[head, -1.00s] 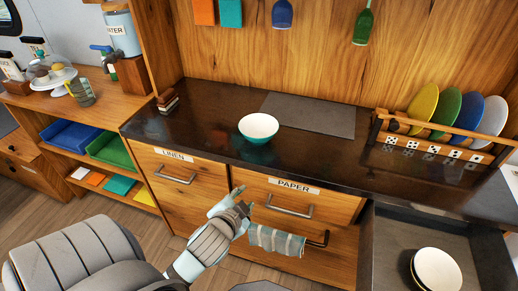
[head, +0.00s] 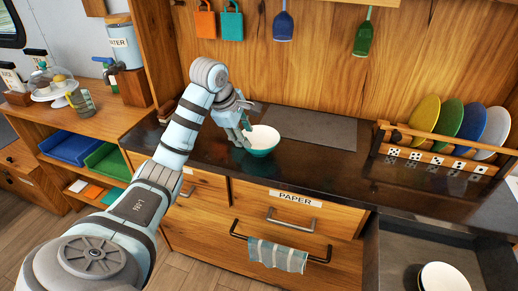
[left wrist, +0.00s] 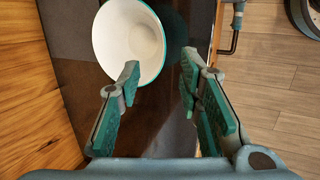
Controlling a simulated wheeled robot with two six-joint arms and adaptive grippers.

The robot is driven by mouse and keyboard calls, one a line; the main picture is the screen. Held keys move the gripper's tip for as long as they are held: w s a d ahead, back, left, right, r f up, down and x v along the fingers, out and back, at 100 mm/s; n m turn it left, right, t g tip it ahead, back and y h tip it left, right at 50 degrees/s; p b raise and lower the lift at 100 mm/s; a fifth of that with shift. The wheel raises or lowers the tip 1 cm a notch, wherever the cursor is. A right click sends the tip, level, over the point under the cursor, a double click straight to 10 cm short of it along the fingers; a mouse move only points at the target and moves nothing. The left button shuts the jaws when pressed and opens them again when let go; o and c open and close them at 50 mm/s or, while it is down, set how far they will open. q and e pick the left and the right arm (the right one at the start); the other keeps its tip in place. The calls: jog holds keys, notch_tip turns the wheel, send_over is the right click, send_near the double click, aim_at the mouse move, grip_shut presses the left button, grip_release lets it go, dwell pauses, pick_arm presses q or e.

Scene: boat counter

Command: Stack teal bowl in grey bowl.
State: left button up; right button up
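The teal bowl (head: 262,140), teal outside and white inside, stands upright on the dark counter. It also shows in the left wrist view (left wrist: 125,40), just beyond my fingertips and mostly towards the left finger. My left gripper (head: 245,122) is open at the bowl's left side, with its fingers near the rim. In the left wrist view the two fingers (left wrist: 160,78) are apart, with nothing clamped between them. Contact with the bowl cannot be told. A pale bowl (head: 444,277) with a dark outer edge, possibly the grey bowl, lies in the open drawer at lower right, partly cut off. My right gripper is not in view.
A grey mat (head: 310,128) lies behind the teal bowl. A wooden rack (head: 440,161) with several coloured plates stands at the right. A towel (head: 277,256) hangs on the front rail. The open drawer (head: 400,240) juts out at lower right. The counter between bowl and rack is clear.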

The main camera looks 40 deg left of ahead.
aim_at(254, 150)
pick_arm(q)
jog(key=x, duration=1)
grip_shut()
